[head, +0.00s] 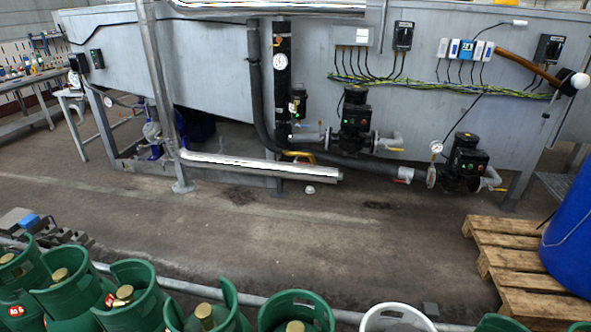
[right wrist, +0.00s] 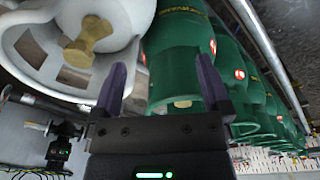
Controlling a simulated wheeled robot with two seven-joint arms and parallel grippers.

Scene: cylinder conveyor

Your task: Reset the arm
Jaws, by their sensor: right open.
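My right gripper (right wrist: 162,66) shows in the right wrist view with its two purple fingers spread apart. Nothing is held between them. A green gas cylinder (right wrist: 178,60) shows behind the gap, and a white cylinder (right wrist: 30,45) with a brass valve (right wrist: 90,38) is beside it at upper left. I cannot tell how far the fingertips are from them. Neither gripper nor arm shows in the head view. My left gripper is out of sight.
Several green cylinders (head: 138,300) line the bottom edge of the head view, with a white collar (head: 397,318) among them. A metal rail (head: 180,285) runs behind them. A wooden pallet (head: 500,245) and blue drum (head: 572,240) stand at right. The middle floor is clear.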

